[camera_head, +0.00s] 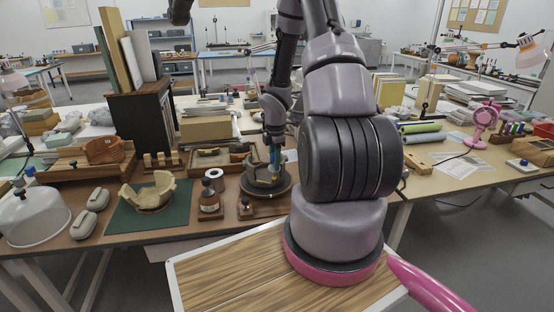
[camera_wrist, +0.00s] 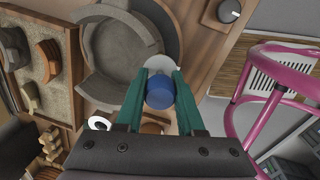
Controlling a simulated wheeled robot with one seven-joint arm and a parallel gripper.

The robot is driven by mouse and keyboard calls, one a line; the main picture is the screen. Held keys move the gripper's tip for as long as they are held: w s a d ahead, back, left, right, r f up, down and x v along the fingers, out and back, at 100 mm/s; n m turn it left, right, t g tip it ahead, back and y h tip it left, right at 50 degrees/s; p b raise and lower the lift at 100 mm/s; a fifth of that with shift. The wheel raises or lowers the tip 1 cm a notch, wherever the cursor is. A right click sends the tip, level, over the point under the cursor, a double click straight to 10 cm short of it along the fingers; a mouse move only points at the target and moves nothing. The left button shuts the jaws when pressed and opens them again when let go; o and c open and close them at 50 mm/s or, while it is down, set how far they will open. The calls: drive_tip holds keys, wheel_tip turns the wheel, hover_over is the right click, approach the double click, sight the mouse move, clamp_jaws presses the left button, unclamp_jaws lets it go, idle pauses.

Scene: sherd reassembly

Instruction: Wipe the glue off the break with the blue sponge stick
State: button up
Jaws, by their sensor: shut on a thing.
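My gripper (camera_wrist: 160,90) has green fingers and is shut on the blue sponge stick (camera_wrist: 160,93), whose round blue end faces the wrist camera. A pale disc shows just beyond it. In the head view, my gripper (camera_head: 274,157) points down over the dark turntable (camera_head: 284,190). The break edge and any glue are too small to make out.
A tray with sherds (camera_wrist: 69,80) lies left of the turntable. A broken bowl (camera_head: 148,194) stands on a green mat (camera_head: 178,222).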

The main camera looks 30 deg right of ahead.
drive_tip(key=shift+a+f, duration=0.15)
drive_tip(key=shift+a, duration=0.95)
drive_tip(key=a+r, duration=0.3)
drive_tip(key=r, duration=0.6)
drive_tip(key=shift+s+a, duration=0.15)
drive_tip(key=shift+a, duration=0.05)
idle(0.8)
drive_tip(key=shift+r, duration=0.15)
idle(0.5)
